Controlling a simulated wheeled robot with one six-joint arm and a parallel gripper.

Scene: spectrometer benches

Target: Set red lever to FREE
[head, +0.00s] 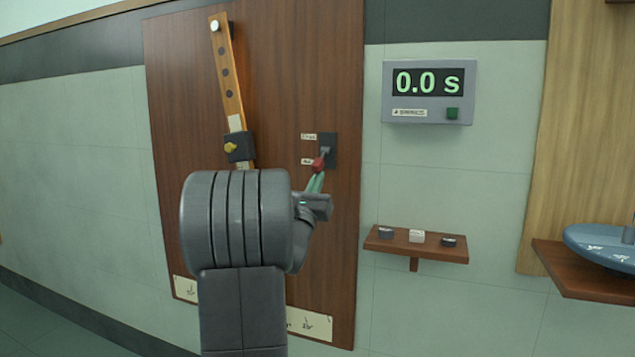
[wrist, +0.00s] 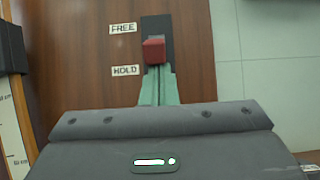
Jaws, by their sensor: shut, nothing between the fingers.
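The red lever (head: 319,164) sits on a dark plate (head: 328,143) on the brown wooden panel. In the wrist view its red knob (wrist: 153,50) appears between the FREE label (wrist: 123,28) above and the HOLD label (wrist: 125,70) below. In the head view the knob is beside the lower label. My gripper (head: 317,180) is shut and empty, with its green fingertips just below the knob; they also show in the wrist view (wrist: 157,82). The fingertips look close to or touching the knob's underside; I cannot tell which.
A wooden strip (head: 225,75) with holes and a dark block (head: 239,147) with a yellow knob is left of the lever. A timer (head: 429,93) reading 0.0 s hangs to the right. A small shelf (head: 416,244) with several small objects juts out below it.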

